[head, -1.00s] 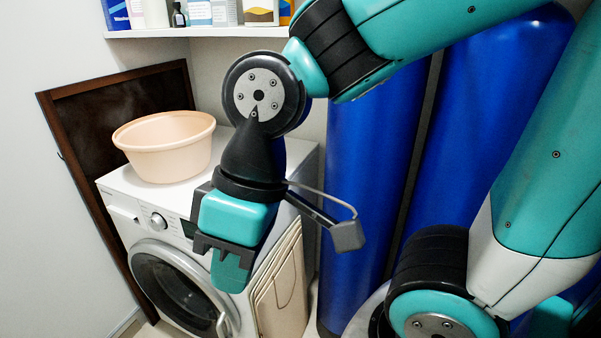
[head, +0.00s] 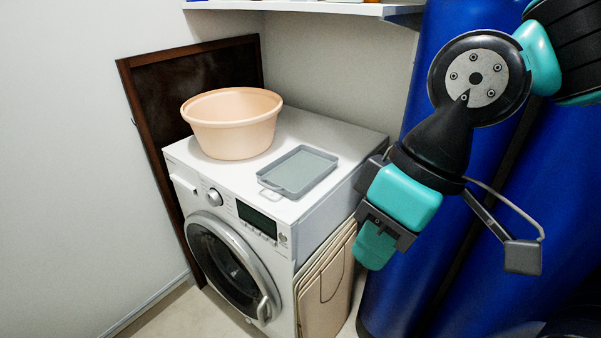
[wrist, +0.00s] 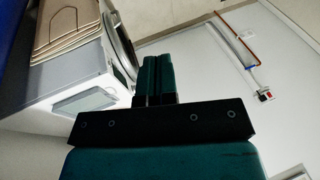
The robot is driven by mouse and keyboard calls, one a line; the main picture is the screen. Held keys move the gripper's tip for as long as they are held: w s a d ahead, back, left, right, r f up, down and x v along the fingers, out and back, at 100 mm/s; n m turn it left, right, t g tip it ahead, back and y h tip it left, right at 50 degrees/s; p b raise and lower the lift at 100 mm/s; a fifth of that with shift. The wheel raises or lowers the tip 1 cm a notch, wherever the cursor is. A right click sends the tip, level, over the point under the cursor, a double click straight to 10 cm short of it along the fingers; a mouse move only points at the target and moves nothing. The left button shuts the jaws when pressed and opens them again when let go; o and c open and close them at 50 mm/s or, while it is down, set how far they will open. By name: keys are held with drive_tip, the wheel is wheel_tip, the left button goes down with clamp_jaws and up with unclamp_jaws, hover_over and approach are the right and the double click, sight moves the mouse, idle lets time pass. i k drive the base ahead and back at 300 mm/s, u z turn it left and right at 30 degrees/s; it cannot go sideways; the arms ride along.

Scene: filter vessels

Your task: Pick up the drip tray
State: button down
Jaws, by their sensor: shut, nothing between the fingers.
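The drip tray (head: 298,172) is a shallow grey rectangular tray with a raised rim and a wire-like handle at its front left end. It lies flat on top of the white washing machine (head: 330,142), near the right side. In the wrist view the tray (wrist: 88,102) shows at the left on the machine's top. My gripper (head: 374,246) is shut and empty, to the right of the washing machine and apart from the tray. Its teal fingers (wrist: 155,78) lie together in the wrist view.
A peach basin (head: 232,125) stands left of the tray. Folded beige boards (head: 325,285) lean at the machine's right side. Tall blue vessels (head: 410,130) stand at the right. A shelf (head: 300,8) hangs above. A dark framed panel (head: 165,95) leans behind.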

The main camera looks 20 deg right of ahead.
sight(293, 174)
drive_tip(key=z, duration=3.75)
drive_tip(key=k, duration=1.25)
drive_tip(key=u, duration=1.95)
drive_tip(key=i, duration=0.2)
drive_tip(key=u, duration=0.15)
